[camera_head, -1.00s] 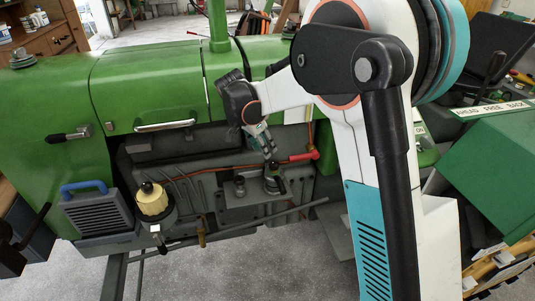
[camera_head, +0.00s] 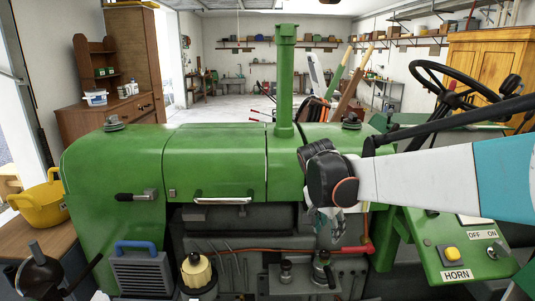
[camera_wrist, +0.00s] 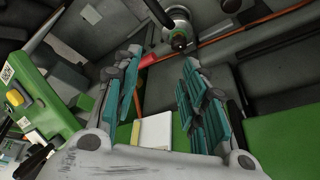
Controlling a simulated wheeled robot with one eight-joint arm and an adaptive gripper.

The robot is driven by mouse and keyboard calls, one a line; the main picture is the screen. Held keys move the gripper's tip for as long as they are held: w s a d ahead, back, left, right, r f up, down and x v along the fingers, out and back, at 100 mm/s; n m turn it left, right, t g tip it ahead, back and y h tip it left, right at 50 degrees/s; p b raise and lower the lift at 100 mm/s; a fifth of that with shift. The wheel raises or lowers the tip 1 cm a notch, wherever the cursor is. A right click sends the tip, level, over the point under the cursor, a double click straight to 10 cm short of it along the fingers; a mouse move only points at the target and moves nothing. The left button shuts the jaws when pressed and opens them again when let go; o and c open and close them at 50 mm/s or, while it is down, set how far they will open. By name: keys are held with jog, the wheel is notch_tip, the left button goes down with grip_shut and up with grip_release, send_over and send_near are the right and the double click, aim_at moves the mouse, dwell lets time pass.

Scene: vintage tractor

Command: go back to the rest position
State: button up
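My gripper (camera_head: 330,228) hangs pointing down in front of the tractor's open engine side in the head view. In the wrist view, the two teal-padded fingers of my gripper (camera_wrist: 160,65) stand wide apart with nothing clasped between the tips. The green tractor (camera_head: 215,155) fills the lower middle of the head view. A dark round fitting (camera_head: 322,270) sits below the gripper; a round metal fitting also shows in the wrist view (camera_wrist: 178,35), beyond the fingertips. My arm reaches in from the right edge.
A green panel (camera_head: 432,262) with a yellow horn button (camera_head: 452,253) stands right of the gripper. The steering wheel (camera_head: 440,85) is behind my arm. A red-ended hose (camera_head: 355,249) runs near the gripper. A yellow basket (camera_head: 42,203) is at left. An exhaust pipe (camera_head: 285,80) rises above the hood.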

jog(key=s+d+n+t+y, duration=0.2)
jog(key=s+n, duration=0.7)
jog(key=s, duration=1.7)
jog(key=shift+r+n+t+y, duration=0.4)
jog(key=shift+t+y, duration=0.1)
jog(key=shift+t, duration=0.6)
jog(key=shift+d, duration=0.1)
